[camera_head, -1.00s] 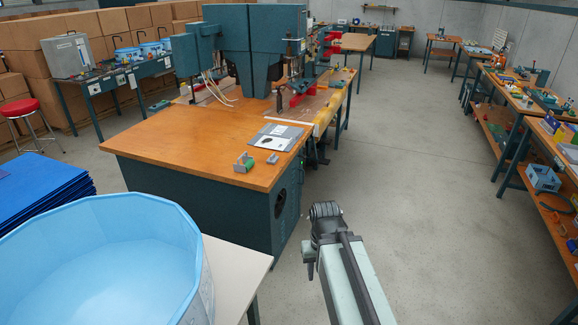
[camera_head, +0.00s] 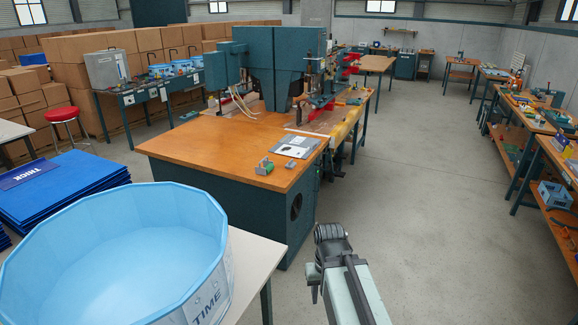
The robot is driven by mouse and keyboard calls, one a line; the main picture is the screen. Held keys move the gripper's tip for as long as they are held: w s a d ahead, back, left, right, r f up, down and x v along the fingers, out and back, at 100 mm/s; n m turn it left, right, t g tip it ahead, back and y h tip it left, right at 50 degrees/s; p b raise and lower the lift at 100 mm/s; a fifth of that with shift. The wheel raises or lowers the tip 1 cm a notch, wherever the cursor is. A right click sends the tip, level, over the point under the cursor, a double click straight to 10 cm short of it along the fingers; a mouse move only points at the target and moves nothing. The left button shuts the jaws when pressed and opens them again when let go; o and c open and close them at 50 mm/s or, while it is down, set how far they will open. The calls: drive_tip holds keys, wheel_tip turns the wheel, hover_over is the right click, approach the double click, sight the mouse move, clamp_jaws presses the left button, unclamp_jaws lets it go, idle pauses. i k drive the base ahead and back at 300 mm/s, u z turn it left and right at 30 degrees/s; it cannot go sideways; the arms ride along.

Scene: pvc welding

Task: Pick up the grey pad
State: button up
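Small grey items lie near the front right of the wooden worktop (camera_head: 215,140). One is a small flat grey piece (camera_head: 289,167). To its left is a grey and green item (camera_head: 264,167), and behind it is a larger grey sheet (camera_head: 297,145) with a dark round mark. I cannot tell for sure which is the grey pad; the small flat piece fits best. My arm shows at bottom centre, its dark joint in front of the bench and apart from these items. I cannot make out my gripper's fingers.
A pale blue tub (camera_head: 120,250) stands on a light table (camera_head: 252,258) at the lower left. Blue sheets (camera_head: 75,185) are stacked behind it. A large teal machine (camera_head: 275,65) stands at the bench's back. Bare floor (camera_head: 425,190) lies right of the bench, before side shelves (camera_head: 530,150).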

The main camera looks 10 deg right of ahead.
sight(291, 164)
drive_tip(key=u, duration=0.05)
drive_tip(key=i, duration=0.9)
drive_tip(key=z, duration=1.3)
drive_tip(key=i, duration=3.9)
drive_tip(key=u, duration=1)
